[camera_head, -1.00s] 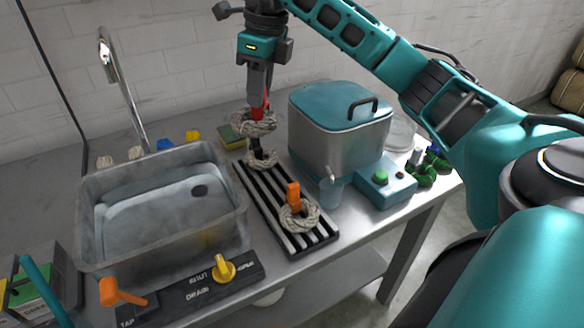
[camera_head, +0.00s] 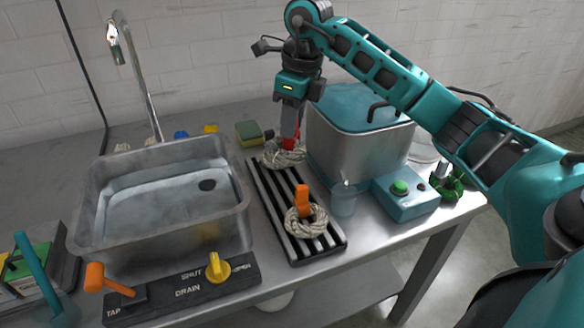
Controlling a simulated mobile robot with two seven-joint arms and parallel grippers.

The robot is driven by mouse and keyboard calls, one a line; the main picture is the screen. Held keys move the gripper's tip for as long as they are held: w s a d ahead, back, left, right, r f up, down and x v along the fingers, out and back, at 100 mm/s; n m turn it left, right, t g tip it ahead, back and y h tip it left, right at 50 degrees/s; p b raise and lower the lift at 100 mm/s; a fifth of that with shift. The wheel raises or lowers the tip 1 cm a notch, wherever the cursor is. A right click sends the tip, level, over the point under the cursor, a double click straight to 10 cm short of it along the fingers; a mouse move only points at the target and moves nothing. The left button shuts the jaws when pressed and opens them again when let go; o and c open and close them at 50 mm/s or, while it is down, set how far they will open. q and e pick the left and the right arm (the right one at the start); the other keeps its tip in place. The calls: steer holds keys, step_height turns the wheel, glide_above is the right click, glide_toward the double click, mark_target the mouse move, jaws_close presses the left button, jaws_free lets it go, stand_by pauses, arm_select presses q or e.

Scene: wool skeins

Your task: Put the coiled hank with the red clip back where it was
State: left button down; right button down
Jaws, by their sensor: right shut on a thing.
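My right gripper (camera_head: 289,132) points down and is shut on the coiled hank with the red clip (camera_head: 291,151). The pale grey hank hangs at the far end of the black slatted rack (camera_head: 294,248); I cannot tell whether it touches the slats. A second pale hank with an orange clip (camera_head: 303,227) lies on the near part of the rack. Another hank with a dark clip, seen earlier at the far end, is not clearly visible now. My left gripper is not in view.
A metal sink (camera_head: 243,215) stands left of the rack, with a tall faucet (camera_head: 137,75). A lidded steel pot (camera_head: 365,150) and a teal control box (camera_head: 405,198) stand close on the right. A clear cup (camera_head: 343,199) and a sponge (camera_head: 249,133) are nearby.

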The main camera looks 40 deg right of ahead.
mark_target(292, 144)
step_height(292, 144, down, 5)
steer(key=shift+f, duration=0.15)
steer(key=shift+f+b, duration=0.4)
steer(key=shift+f, duration=2)
steer(key=shift+f, duration=0.1)
steer(key=shift+f, duration=0.15)
steer(key=c, duration=1)
jaws_free()
